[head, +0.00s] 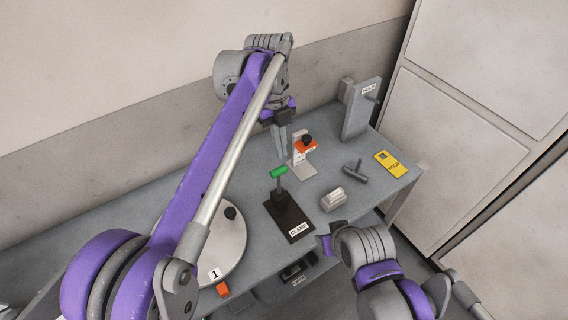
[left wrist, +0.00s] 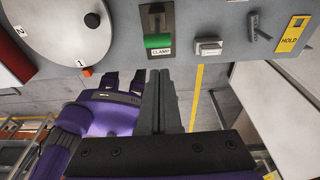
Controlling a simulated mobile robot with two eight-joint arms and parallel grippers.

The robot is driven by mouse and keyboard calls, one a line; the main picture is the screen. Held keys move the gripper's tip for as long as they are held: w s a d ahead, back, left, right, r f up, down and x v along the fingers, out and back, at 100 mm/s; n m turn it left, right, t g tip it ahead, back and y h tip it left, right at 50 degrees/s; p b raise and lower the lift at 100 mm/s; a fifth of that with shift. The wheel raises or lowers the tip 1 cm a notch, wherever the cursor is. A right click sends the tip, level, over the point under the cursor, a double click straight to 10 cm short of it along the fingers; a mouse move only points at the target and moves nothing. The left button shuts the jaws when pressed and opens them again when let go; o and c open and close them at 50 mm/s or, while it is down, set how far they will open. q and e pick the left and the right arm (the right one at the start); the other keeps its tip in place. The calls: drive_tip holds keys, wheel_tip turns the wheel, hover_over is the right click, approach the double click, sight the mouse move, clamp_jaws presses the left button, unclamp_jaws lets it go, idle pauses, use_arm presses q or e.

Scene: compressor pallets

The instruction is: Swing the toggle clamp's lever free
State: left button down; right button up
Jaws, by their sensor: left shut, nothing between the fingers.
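The toggle clamp stands on a black base plate (head: 290,218) labelled CLAMP. Its lever stands up from the plate and ends in a green grip (head: 279,172). The left wrist view shows the green grip (left wrist: 158,41) near the top, beyond my fingertips. My left gripper (head: 280,156) is shut and empty, pointing down just above and behind the grip in the head view; a gap shows between them in the wrist view.
A bracket with an orange block (head: 305,147) stands behind the clamp. To the right are a grey block (head: 333,200), a T-shaped handle (head: 355,173), a yellow HOLD card (head: 394,164) and an upright plate (head: 361,112). A round disc (head: 228,243) lies left.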

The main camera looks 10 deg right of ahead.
use_arm(q)
drive_tip(key=shift+w+a+r, duration=0.15)
drive_tip(key=shift+r, duration=0.35)
drive_tip(key=shift+w+a+r, duration=0.15)
drive_tip(key=shift+r, duration=0.35)
